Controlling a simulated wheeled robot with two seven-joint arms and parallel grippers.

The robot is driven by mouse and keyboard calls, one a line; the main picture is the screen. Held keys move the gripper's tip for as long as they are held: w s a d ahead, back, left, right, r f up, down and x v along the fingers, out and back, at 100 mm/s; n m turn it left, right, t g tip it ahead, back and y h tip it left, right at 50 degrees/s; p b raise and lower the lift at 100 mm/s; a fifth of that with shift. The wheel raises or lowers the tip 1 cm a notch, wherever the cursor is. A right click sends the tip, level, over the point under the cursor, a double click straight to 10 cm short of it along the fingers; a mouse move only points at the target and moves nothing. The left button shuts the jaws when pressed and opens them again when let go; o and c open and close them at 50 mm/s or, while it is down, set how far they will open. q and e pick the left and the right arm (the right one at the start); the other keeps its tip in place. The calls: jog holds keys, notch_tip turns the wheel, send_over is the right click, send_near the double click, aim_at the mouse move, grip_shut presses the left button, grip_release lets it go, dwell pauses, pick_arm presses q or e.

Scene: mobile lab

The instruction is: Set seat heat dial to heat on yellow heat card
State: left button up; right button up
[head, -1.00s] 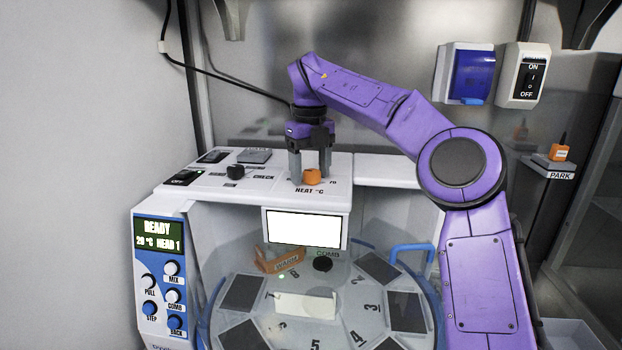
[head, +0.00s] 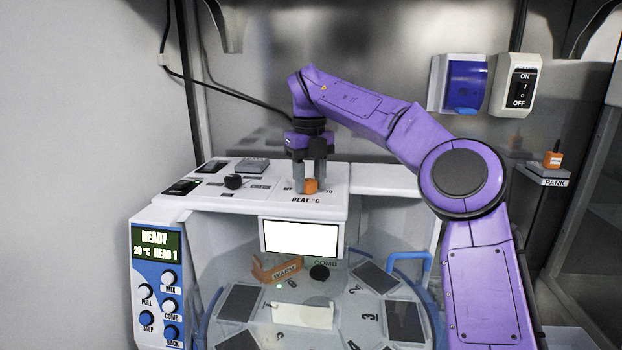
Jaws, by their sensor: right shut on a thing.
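The seat heat dial is an orange knob (head: 311,186) on the white top panel of the machine, above the label HEAT °C. My right gripper (head: 310,180) comes down on it from above and is shut on it. The fingers hide part of the dial's scale, so its setting cannot be read. The display (head: 156,245) reads READY, 20 °C, HEAD 1. No yellow heat card can be made out; a white blank card (head: 300,238) hangs at the front of the panel. My left gripper is not in view.
A black knob (head: 233,182) and switches sit left on the panel. Below is a round numbered turntable (head: 345,312) with dark pads and an orange WARM holder (head: 276,269). A PARK shelf (head: 548,175) with an orange item and an ON/OFF switch (head: 519,88) are at right.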

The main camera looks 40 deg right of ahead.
aim_at(308, 180)
jog(key=m, duration=0.4)
jog(key=shift+b, duration=0.3)
jog(key=shift+w+a+m+b, duration=0.15)
jog(key=shift+m+b, duration=0.3)
jog(key=shift+m, duration=1.85)
jog(key=o, duration=1.1)
jog(key=shift+c, duration=0.2)
jog(key=shift+w+d+f, duration=0.15)
jog(key=shift+d, duration=0.1)
notch_tip(308, 180, up, 11)
jog(key=p, duration=0.6)
jog(key=shift+f, duration=0.2)
